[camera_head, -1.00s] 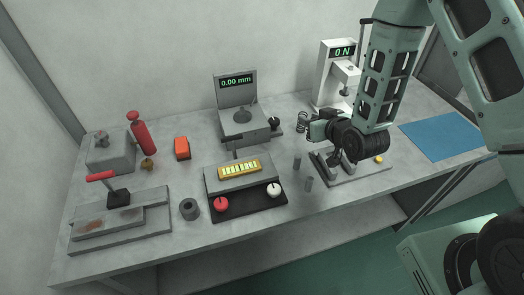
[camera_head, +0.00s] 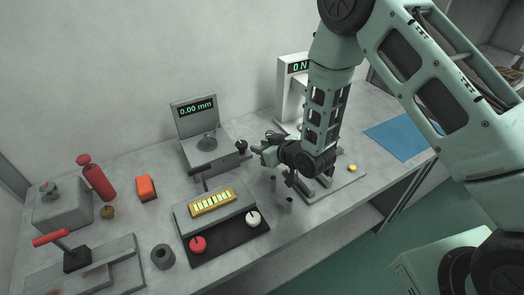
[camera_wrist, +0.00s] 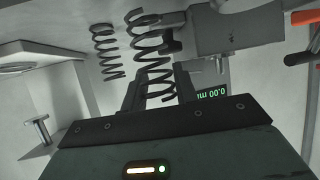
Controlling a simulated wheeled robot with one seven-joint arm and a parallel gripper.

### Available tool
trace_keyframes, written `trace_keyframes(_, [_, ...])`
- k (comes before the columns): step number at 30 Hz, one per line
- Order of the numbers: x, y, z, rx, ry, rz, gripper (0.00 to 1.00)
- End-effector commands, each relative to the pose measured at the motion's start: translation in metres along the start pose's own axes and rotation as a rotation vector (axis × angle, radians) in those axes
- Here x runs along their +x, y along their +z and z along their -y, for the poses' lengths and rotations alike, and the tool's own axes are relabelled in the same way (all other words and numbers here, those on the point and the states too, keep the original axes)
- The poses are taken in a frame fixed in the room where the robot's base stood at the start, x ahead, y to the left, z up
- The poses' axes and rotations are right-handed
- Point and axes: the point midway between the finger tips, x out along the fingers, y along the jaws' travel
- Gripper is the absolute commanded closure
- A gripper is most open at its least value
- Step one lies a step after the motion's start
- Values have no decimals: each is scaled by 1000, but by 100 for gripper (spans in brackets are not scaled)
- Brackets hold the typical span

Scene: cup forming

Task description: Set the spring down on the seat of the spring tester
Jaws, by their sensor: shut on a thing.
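My gripper (camera_wrist: 148,90) is shut on a dark coil spring (camera_wrist: 150,50), which stands out beyond the fingers in the wrist view. A second, similar coil shape (camera_wrist: 106,52) shows beside it, apart from the fingers. The white spring tester (camera_head: 287,93), with a green "0 N" display, stands at the back of the bench. My arm covers much of it, and its seat is hidden in the head view. In the head view my gripper (camera_head: 264,150) is in front and left of the tester, and the held spring is hard to make out. Part of the tester (camera_wrist: 65,95) fills the wrist view's left side.
A grey gauge (camera_head: 205,140) reading 0.00 mm stands left of my gripper. A black panel (camera_head: 228,238) with red and white knobs is in front. Small grey pegs (camera_head: 289,204) and a fixture plate (camera_head: 335,185) lie near my wrist. A blue mat (camera_head: 400,138) lies right, clear.

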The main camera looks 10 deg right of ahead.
Motion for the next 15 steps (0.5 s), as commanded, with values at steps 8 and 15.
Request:
trace_keyframes(8, [10, 19, 0, -1, 1, -1, 92])
trace_keyframes(15, [10, 21, 0, 0, 1, -1, 92])
